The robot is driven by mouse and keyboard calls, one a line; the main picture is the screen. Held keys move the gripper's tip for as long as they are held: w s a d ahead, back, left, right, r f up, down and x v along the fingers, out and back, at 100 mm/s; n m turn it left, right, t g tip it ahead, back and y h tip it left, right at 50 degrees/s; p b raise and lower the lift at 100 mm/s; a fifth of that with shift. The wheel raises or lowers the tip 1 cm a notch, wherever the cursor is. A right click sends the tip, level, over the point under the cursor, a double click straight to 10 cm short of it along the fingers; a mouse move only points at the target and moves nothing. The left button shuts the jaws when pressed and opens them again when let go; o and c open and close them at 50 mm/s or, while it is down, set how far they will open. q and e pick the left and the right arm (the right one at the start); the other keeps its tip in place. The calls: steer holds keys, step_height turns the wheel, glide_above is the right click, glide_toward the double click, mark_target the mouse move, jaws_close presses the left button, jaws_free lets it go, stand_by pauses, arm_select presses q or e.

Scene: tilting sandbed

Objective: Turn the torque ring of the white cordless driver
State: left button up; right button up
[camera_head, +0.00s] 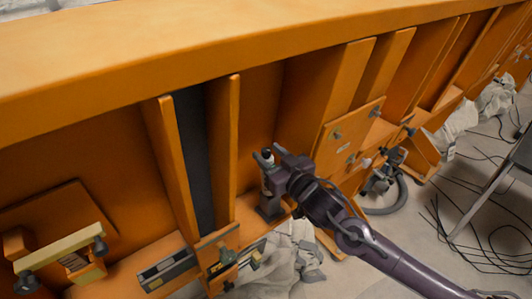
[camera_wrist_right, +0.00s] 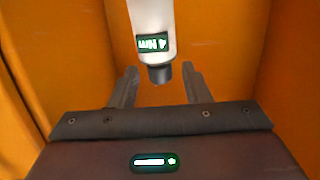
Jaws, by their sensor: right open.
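The white cordless driver (camera_wrist_right: 151,17) comes down from the top of the right wrist view. It carries a dark green label, upside down to this camera, that seems to read "4 Nm". A dark collar (camera_wrist_right: 160,75) is at its near end; I cannot tell whether this is the torque ring. My right gripper (camera_wrist_right: 158,86) is open, with one finger on each side of the collar and a visible gap on both sides. In the head view my right gripper (camera_head: 268,156) is at the driver's dark-tipped top (camera_head: 267,154), and the arm hides much of the driver. My left gripper is not in view.
Orange walls (camera_wrist_right: 285,80) rise close on both sides of the gripper. An orange upright (camera_head: 223,150) stands left of it. A clamped panel (camera_head: 350,140) is to the right. Crumpled grey cloth (camera_head: 290,260) lies below, and loose cables (camera_head: 480,215) cover the floor at right.

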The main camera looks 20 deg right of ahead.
steer(key=b+v, duration=0.1)
steer(key=v, duration=0.4)
steer(key=shift+s+d, duration=0.1)
steer(key=shift+s, duration=0.3)
steer(key=s+f+m+g+h, duration=0.2)
steer(key=s+f+g+h, duration=0.3)
steer(key=s+f+g, duration=1.35)
steer(key=s+f+t, duration=0.2)
steer(key=s+f, duration=0.1)
steer(key=f, duration=1.2)
steer(key=s+f+t, duration=0.1)
steer(key=s+f, duration=0.1)
steer(key=f, duration=1.3)
steer(key=s+d+f, duration=0.1)
steer(key=s+f, duration=0.7)
steer(key=s, duration=0.1)
steer(key=s+d+f+n, duration=0.1)
steer(key=s+d+f, duration=0.1)
steer(key=s+f, duration=0.7)
steer(key=shift+s+d+g+b, duration=0.25)
steer(key=shift+s+g+b, duration=0.1)
steer(key=shift+s+g, duration=0.15)
